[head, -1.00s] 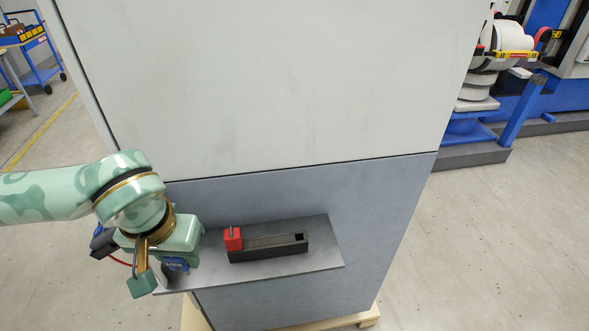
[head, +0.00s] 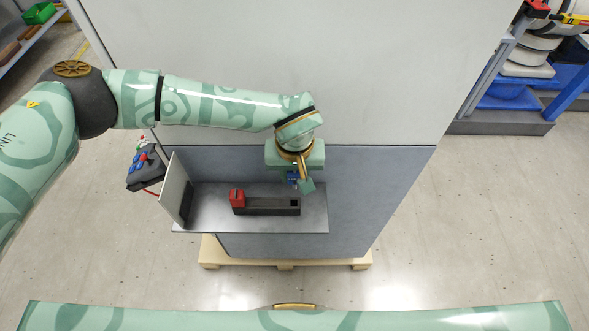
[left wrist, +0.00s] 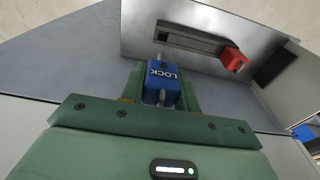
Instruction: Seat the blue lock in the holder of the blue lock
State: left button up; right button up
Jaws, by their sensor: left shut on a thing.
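My left gripper (head: 301,184) is shut on the blue lock (head: 292,179), just behind and above the right end of the dark holder block (head: 268,207). In the left wrist view the blue lock (left wrist: 160,80) sits between the green fingers, its LOCK lettering showing and its metal shackle sticking out. The holder's square opening (head: 295,203) at the right end looks empty; the lock is apart from it. The holder block also shows in the left wrist view (left wrist: 190,39). My right gripper is not in view.
A red lock (head: 237,198) stands at the left end of the holder; it also shows in the left wrist view (left wrist: 233,59). The grey shelf (head: 208,220) has an upright panel (head: 176,189) at its left. A tall cabinet wall (head: 270,60) rises behind.

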aim_at(294, 188)
pick_arm(q)
jog(key=shift+a, duration=0.1)
jog(key=shift+s+f+b, duration=0.1)
jog(key=shift+f+b, duration=0.15)
jog(key=shift+b, duration=0.15)
notch_tip(294, 188, down, 5)
jog(key=b, duration=0.4)
jog(key=shift+f, duration=0.15)
jog(key=shift+b, duration=0.6)
dwell(0.9)
jog(key=shift+f+b, duration=1.8)
jog(key=shift+f, duration=0.4)
jog(key=o, duration=1.1)
jog(key=shift+r, duration=0.1)
